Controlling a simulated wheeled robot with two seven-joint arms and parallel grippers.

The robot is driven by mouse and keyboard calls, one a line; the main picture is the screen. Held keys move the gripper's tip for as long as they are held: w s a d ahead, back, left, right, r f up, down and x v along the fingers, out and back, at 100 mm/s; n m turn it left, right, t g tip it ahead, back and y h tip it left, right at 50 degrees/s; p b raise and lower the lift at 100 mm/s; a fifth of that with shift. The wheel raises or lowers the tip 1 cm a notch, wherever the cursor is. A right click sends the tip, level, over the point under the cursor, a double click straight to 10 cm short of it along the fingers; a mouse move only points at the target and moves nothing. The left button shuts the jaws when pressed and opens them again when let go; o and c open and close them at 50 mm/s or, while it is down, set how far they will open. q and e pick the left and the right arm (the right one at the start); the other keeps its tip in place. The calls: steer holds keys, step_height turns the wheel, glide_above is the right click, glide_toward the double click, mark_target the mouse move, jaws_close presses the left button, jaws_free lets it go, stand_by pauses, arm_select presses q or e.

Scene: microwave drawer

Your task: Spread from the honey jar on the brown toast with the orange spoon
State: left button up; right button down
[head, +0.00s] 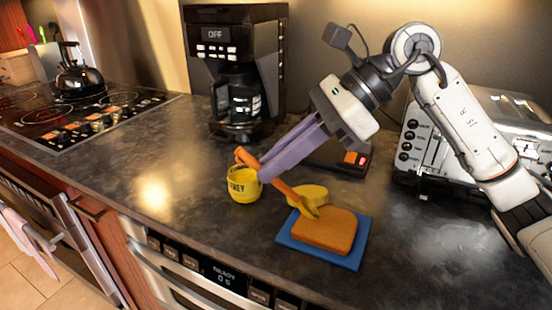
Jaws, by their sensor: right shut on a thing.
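The yellow honey jar (243,188) stands upright on the counter, its lettering partly visible. The brown toast (323,232) lies flat on a blue square board (343,259), to the right of the jar. My right gripper (262,171) is shut on the orange spoon (283,188) near its handle end, beside the jar. The spoon slants down to the right, and its yellowish head is over the toast's back left corner. I cannot tell whether it touches the toast. My left gripper is not in view.
A coffee maker (238,70) stands behind the jar, and a silver toaster (440,150) is at right. A dark device with an orange display (354,158) sits behind. Counter left of the jar is clear.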

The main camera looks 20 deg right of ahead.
steer(key=shift+f+b, duration=0.3)
steer(key=shift+f, duration=0.05)
stand_by(0.6)
steer(key=shift+f+b, duration=0.9)
steer(key=shift+f, duration=0.1)
stand_by(0.9)
stand_by(0.3)
steer(key=shift+s+d+r+b, duration=0.1)
steer(key=shift+s+d+b, duration=0.45)
steer(key=shift+s+d, duration=0.5)
steer(key=shift+s+d+b, duration=0.8)
steer(key=shift+s, duration=0.25)
